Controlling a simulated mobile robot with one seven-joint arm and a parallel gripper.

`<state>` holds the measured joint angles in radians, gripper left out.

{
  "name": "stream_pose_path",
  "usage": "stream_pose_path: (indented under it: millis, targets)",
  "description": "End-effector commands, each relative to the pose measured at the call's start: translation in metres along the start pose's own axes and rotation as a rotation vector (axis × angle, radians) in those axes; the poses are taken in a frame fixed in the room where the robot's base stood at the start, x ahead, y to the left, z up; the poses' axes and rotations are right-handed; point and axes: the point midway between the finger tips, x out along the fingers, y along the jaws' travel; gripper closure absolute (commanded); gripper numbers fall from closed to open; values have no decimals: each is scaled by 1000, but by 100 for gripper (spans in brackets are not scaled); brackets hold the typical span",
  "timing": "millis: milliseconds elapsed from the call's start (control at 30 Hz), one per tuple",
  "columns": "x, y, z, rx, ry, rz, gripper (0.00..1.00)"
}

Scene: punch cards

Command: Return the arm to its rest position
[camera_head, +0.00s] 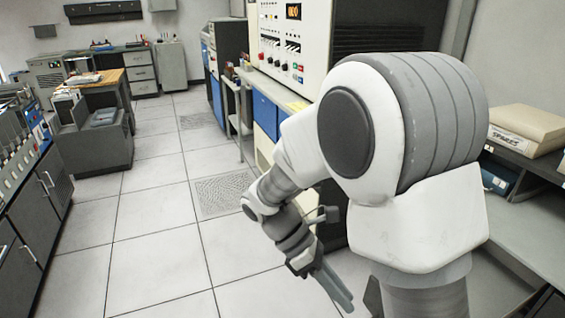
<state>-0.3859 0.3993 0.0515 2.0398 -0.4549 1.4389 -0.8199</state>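My white and grey arm fills the right half of the head view. It is bent at the large shoulder joint, and its forearm reaches down and to the left. My gripper (337,288) hangs low over the tiled floor, its grey finger pointing down and to the right. The fingers overlap from this side, so I cannot tell whether they are open or shut. I see nothing held in it.
A tall control cabinet (291,38) with switches stands behind my arm. A side desk (520,225) and a box (527,129) are close on the right. A console (42,205) lines the left. The tiled aisle (150,215) between is clear.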

Motion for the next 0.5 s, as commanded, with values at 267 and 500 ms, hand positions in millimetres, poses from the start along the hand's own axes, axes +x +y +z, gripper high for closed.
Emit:
stream_pose_path:
  millis: [267,500]
  targets:
    - [-24,-33,48,406,311,68,75]
    - [-41,-61,80,754,582,99,75]
